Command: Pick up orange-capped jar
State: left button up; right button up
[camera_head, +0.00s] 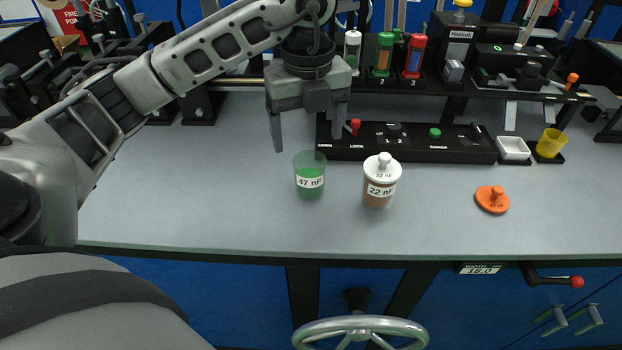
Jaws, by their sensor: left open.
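No jar wearing an orange cap shows. An orange lid with a knob (492,200) lies by itself on the grey bench at the right. An uncapped clear jar with green contents (309,182), labelled 47 nF, stands upright near the middle. Beside it on the right stands a white-capped jar (381,182) with orange-brown contents, labelled 22 nF. My left gripper (321,143) is open, pointing down, its fingers apart just above and behind the green jar in the picture. It holds nothing. My right gripper is not in view.
A black control strip (405,143) with red and green knobs lies behind the jars. A white square dish (513,149) and a yellow cup (549,143) stand at its right. A rack (500,80) holds equipment behind. The bench's left part (170,195) is clear.

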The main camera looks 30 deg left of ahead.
aim_at(310, 178)
pick_arm(q)
jog(key=f+p, duration=0.1)
jog(key=f, duration=1)
jog(key=shift+d, duration=0.2)
jog(key=shift+c, duration=0.3)
jog(key=c, duration=1.2)
jog(key=shift+r, duration=0.1)
jog(key=shift+c, duration=0.2)
